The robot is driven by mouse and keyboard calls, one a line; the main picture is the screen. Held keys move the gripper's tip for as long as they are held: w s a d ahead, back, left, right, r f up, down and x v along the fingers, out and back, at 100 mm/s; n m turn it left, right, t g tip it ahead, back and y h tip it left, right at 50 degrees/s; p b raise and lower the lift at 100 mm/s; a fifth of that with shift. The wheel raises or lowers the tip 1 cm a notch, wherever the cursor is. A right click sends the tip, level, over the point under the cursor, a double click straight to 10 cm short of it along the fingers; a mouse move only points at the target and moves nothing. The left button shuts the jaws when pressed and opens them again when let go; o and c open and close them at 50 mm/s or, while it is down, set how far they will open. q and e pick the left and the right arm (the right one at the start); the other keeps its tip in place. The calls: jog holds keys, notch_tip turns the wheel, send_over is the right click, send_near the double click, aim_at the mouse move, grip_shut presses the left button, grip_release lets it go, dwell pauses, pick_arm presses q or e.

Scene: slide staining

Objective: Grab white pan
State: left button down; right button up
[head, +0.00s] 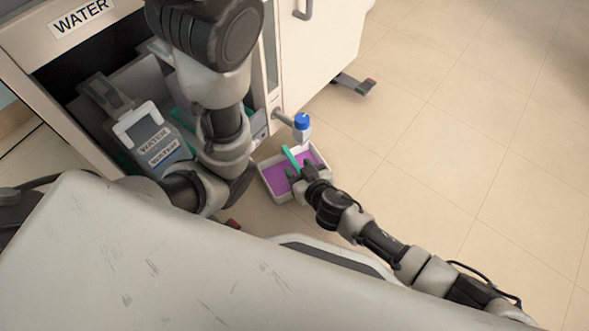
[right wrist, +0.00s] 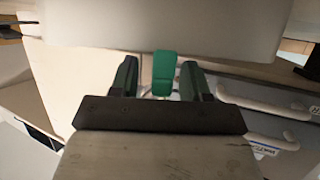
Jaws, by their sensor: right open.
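The white pan (head: 268,186) is a shallow rectangular tray with purple liquid, low beside the cabinet in the head view. A teal strip (head: 291,158) rises from the pan. My right gripper (head: 300,178) is at the pan's near right side, over its edge; I cannot tell whether it touches the pan. In the right wrist view my right gripper (right wrist: 158,80) is open, with a green piece (right wrist: 164,72) between its dark fingers, and no clear grip on it. My left arm crosses the cabinet front; its gripper does not show.
An open cabinet (head: 25,45) labelled WATER stands at upper left. A blue-capped spout (head: 302,125) sticks out above the pan. The tiled floor (head: 450,140) to the right is clear.

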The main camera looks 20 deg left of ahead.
grip_shut()
dwell(0.4)
